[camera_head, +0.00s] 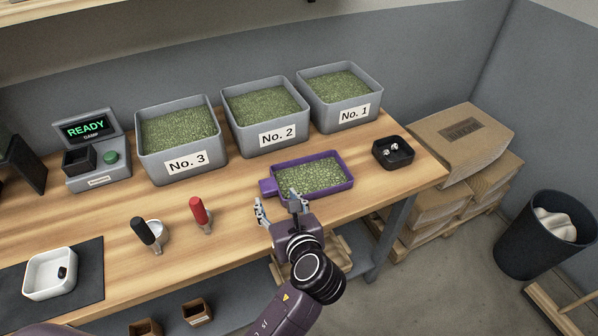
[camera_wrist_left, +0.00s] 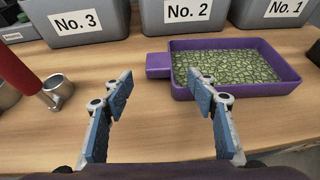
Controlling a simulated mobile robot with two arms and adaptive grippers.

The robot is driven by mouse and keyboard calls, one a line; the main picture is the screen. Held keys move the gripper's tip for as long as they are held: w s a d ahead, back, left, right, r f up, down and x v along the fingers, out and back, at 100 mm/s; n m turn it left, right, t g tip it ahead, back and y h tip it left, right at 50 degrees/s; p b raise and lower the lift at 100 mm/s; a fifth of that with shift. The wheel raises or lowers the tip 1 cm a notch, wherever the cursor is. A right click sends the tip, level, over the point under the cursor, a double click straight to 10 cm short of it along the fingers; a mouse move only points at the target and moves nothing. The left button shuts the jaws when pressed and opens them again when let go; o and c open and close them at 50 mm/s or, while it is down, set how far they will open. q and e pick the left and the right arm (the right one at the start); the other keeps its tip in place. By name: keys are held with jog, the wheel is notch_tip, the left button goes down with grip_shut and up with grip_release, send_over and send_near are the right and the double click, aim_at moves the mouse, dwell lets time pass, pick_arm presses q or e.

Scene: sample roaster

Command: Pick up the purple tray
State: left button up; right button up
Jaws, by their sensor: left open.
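The purple tray (camera_head: 350,184) is full of green beans and lies flat on the wooden table in front of the bins. Its short handle (camera_head: 268,187) points left. In the left wrist view the tray (camera_wrist_left: 288,85) is at upper right, with its handle (camera_wrist_left: 158,65) ahead of the space between my fingers. My left gripper (camera_head: 279,205) is open and empty, just on the near side of the handle and apart from it. It also shows in the left wrist view (camera_wrist_left: 160,90), fingers spread wide. My right gripper is not in view.
Grey bins No. 3 (camera_head: 186,164), No. 2 (camera_head: 277,134) and No. 1 (camera_head: 354,114) stand behind the tray. A black dish (camera_head: 393,152) is to its right. A red-handled scoop (camera_head: 199,212) and a black-handled one (camera_head: 145,232) lie left. Bare table surrounds the handle.

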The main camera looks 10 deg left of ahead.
aim_at(270, 188)
pick_arm(q)
jog(key=shift+x, duration=0.8)
jog(key=x, duration=0.5)
jog(key=shift+w+a+r+p, duration=0.15)
jog(key=shift+w+a+p, duration=0.1)
jog(key=shift+p, duration=0.15)
jog(key=shift+w+a, duration=0.1)
jog(key=shift+w, duration=0.05)
jog(key=c, duration=1.1)
jog(key=shift+c, duration=1.4)
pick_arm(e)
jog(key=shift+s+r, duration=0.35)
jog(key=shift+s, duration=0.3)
